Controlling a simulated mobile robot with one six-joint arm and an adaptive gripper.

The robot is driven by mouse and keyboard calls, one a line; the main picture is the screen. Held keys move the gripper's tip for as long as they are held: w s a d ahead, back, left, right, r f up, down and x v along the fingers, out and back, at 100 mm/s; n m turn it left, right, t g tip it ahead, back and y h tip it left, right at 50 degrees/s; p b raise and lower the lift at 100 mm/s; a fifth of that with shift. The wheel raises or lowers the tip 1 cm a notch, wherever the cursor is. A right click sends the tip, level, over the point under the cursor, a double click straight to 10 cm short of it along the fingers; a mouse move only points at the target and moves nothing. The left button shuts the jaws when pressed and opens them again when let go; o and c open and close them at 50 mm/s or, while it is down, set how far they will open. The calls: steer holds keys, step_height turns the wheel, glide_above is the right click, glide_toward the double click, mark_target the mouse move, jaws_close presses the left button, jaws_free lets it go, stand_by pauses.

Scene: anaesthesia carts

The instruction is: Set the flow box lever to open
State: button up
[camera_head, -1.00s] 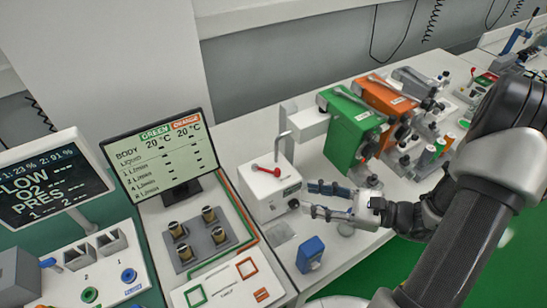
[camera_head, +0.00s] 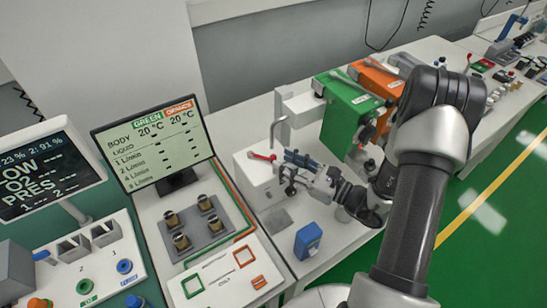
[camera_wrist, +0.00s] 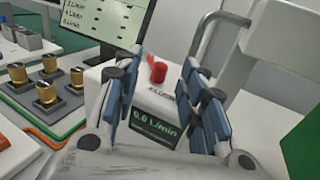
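The flow box (camera_head: 249,177) is a white box on the bench with a red lever (camera_head: 262,156) on top. In the wrist view the lever's red end (camera_wrist: 158,71) points toward me, and the box's dark display (camera_wrist: 156,131) reads 0.0 l/min in green. My gripper (camera_head: 292,168) is at the right side of the box, close to the lever. In the wrist view its blue-padded fingers (camera_wrist: 160,95) are spread apart, with the lever end in the gap between them. The fingers do not close on anything. Whether a finger touches the box cannot be told.
A bent metal pipe (camera_head: 275,132) rises behind the box. Green (camera_head: 345,115) and orange (camera_head: 378,84) units stand to the right. A small blue box (camera_head: 308,240) is in front. A monitor (camera_head: 152,145) and a plate with several metal cups (camera_head: 203,235) are to the left.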

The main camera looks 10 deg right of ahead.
mark_target(273, 156)
steer(key=x, duration=0.5)
